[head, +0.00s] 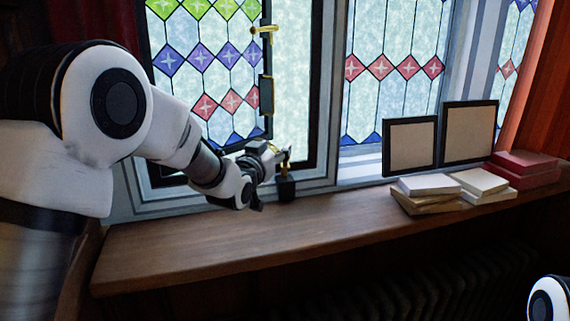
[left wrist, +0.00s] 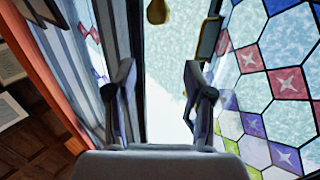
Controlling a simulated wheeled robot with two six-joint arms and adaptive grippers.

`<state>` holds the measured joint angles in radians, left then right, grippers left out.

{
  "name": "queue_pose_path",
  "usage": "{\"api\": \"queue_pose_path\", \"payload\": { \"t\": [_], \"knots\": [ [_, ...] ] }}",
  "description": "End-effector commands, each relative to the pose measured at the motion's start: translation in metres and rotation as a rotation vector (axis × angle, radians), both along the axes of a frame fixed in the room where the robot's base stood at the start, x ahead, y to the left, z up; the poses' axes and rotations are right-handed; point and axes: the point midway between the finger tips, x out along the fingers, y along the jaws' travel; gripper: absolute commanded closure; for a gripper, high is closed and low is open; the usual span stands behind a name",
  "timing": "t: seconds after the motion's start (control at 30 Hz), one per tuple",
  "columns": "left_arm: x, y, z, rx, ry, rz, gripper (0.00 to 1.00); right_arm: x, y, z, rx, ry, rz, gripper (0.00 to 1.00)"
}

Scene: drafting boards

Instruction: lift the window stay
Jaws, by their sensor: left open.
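The window stay is a small brass piece low on the stained-glass casement, mostly hidden behind my left gripper in the head view. A brass knob at the top edge of the left wrist view looks like part of the stay (left wrist: 157,11). My left gripper (head: 282,160) is in front of the casement's lower corner, just above the sill. In the left wrist view its two fingers (left wrist: 155,95) are spread apart with nothing between them. The knob lies beyond the fingertips; I cannot tell the gap. My right gripper is out of view.
A brass handle (head: 265,31) and a dark fitting (head: 266,95) are on the casement's edge. Frames (head: 409,147), pale books (head: 424,187) and red books (head: 524,163) are at right. The front sill is clear.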

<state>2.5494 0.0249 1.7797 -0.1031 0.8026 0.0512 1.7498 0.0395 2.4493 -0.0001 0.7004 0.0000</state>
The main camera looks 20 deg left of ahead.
Motion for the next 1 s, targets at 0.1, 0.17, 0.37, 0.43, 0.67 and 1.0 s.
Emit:
{"api": "queue_pose_path", "payload": {
  "t": [0.1,0.17,0.37,0.43,0.67,1.0],
  "knots": [
    [0.000,0.000,-0.029,0.001,-0.001,0.000,0.47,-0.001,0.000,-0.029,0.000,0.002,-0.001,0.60],
    [0.000,0.000,-0.038,0.000,-0.001,0.000,0.47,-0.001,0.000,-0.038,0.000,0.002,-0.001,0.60],
    [0.005,-0.001,-0.045,0.000,0.000,0.000,0.47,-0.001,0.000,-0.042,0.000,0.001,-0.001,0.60],
    [0.014,-0.001,-0.042,0.001,0.000,0.000,0.47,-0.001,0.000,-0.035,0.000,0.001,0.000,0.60],
    [0.058,-0.004,-0.041,0.000,0.001,0.000,0.47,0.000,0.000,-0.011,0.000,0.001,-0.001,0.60],
    [0.078,-0.005,-0.046,0.000,0.000,0.000,0.47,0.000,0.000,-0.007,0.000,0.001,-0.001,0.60]
  ]
}}
